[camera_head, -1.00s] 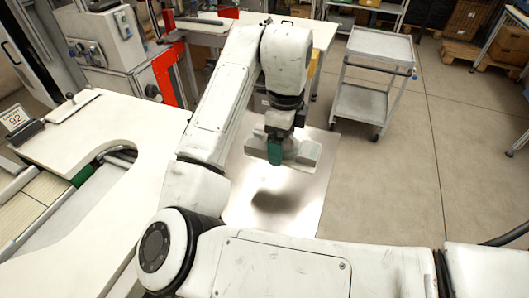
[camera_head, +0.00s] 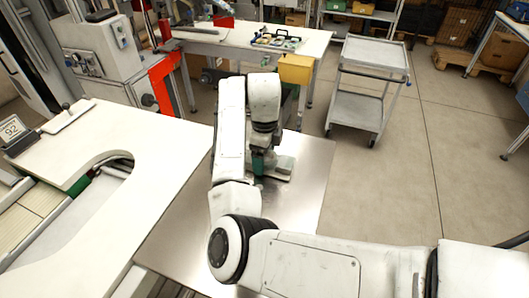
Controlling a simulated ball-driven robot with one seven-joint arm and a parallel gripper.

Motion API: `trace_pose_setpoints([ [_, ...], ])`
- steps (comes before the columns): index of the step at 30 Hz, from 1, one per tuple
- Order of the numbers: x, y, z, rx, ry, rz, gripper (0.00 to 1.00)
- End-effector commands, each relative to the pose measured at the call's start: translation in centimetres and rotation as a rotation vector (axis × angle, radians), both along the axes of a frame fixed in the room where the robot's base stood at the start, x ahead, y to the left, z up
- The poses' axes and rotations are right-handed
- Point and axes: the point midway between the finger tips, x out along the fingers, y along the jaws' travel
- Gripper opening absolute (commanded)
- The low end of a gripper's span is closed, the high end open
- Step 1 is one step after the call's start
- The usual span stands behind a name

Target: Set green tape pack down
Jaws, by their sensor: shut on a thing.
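The green tape pack (camera_head: 258,164) is small in the head view and partly covered by my gripper. My gripper (camera_head: 264,165) points down and is shut on the pack, low over the bare steel tabletop (camera_head: 300,215). I cannot tell whether the pack's underside touches the steel. A pale grey block-like part (camera_head: 283,169) shows just to the right of the pack; I cannot tell whether it belongs to my gripper.
A cream worktop with a curved cutout (camera_head: 150,140) lies on the left. A white table (camera_head: 240,37) with a tool tray (camera_head: 276,41) and a yellow box (camera_head: 295,69) stands behind. A grey trolley (camera_head: 368,85) is at the back right. Steel around the gripper is clear.

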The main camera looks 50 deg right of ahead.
Motion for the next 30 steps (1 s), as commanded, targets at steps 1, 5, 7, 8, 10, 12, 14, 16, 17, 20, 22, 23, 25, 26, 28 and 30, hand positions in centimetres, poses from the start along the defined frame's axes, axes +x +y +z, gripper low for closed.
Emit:
trace_pose_setpoints([
  [1, 0.0, 0.0, -0.1, -0.001, -0.001, 0.001, 0.52],
  [5, 0.1, 0.0, -0.1, -0.002, -0.002, 0.000, 0.52],
  [7, 0.0, 0.0, -0.1, -0.002, -0.002, 0.000, 0.52],
  [8, 0.0, 0.0, -0.2, -0.002, -0.002, 0.001, 0.52],
  [10, 0.0, 0.0, -0.4, -0.002, -0.002, 0.001, 0.52],
  [12, 0.0, 0.0, -0.4, -0.002, -0.002, 0.001, 0.93],
  [14, 0.0, 0.0, -0.4, -0.002, -0.002, 0.001, 0.98],
  [16, 0.0, 0.0, -0.4, -0.002, -0.002, 0.001, 1.00],
  [17, 0.0, 0.0, -0.4, -0.002, -0.002, 0.001, 1.00],
  [20, 0.0, 0.0, -0.4, -0.002, -0.002, 0.001, 1.00],
  [22, 0.0, 0.0, -0.2, -0.002, -0.002, 0.001, 1.00],
  [23, 0.0, 0.0, 0.0, -0.002, -0.002, 0.000, 1.00],
  [25, 0.1, 0.0, 0.4, -0.002, -0.003, 0.000, 1.00],
  [26, 0.1, 0.0, 0.7, -0.003, -0.004, -0.001, 1.00],
  [28, 0.1, 0.0, 1.7, -0.003, -0.004, 0.000, 1.00],
  [30, 0.2, 0.0, 3.0, -0.002, -0.006, 0.000, 1.00],
])
